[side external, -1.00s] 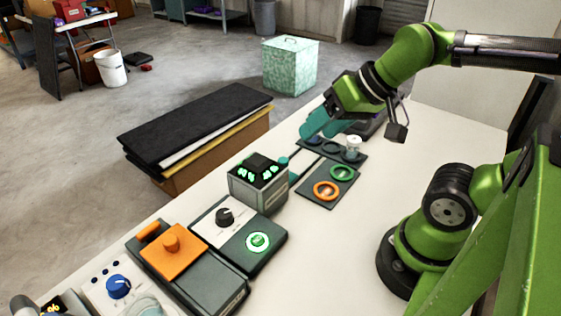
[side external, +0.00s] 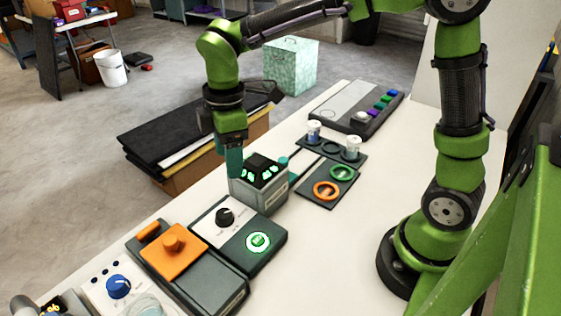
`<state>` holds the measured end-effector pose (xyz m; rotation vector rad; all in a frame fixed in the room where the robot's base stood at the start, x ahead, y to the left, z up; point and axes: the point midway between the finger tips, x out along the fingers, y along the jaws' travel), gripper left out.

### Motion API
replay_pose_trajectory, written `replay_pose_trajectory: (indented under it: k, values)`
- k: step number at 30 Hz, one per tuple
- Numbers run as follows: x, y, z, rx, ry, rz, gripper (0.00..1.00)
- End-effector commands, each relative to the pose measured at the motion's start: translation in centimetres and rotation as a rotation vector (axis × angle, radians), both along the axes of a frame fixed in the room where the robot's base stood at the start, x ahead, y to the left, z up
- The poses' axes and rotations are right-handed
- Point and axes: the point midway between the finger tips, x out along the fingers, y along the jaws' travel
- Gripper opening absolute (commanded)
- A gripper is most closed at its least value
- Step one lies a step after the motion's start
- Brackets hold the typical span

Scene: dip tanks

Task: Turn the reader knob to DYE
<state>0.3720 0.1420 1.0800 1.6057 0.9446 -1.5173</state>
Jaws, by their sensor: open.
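A black knob (side external: 225,217) sits on the white face of a dark unit (side external: 268,262) at lower centre. A green-lit round button (side external: 258,241) is on the same unit. A blue knob (side external: 118,286) is on a white panel at the lower left. Lettering around both knobs is too small to read, so I cannot tell which setting they point to. My gripper (side external: 233,165), with teal fingers, points down beside or behind the grey box, above and behind the black knob and apart from it. It is open; its far finger is hidden, and nothing shows held in it.
The grey box (side external: 258,195) with green-lit displays stands close to my gripper. An orange block (side external: 174,252) is left of the black knob. A rack (side external: 331,148) with two vials and a plate with green and orange rings (side external: 327,205) lie right.

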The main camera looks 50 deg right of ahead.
Motion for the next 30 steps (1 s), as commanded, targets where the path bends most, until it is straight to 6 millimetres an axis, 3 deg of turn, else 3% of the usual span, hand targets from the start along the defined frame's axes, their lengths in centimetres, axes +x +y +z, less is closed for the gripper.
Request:
replay_pose_trajectory:
  k: [3,6,9,14,20,30]
  values:
    - [2.1,1.8,-0.2,-0.008,0.043,0.335,0.65]
    - [2.9,2.3,0.8,-0.020,0.043,0.542,0.65]
    - [3.0,2.0,1.7,-0.039,0.041,0.668,0.65]
    - [2.7,1.8,1.3,-0.042,0.057,0.750,0.65]
    - [2.6,1.8,-1.3,-0.041,0.060,0.755,0.65]
    - [2.3,1.7,-8.7,-0.039,0.060,0.754,0.65]
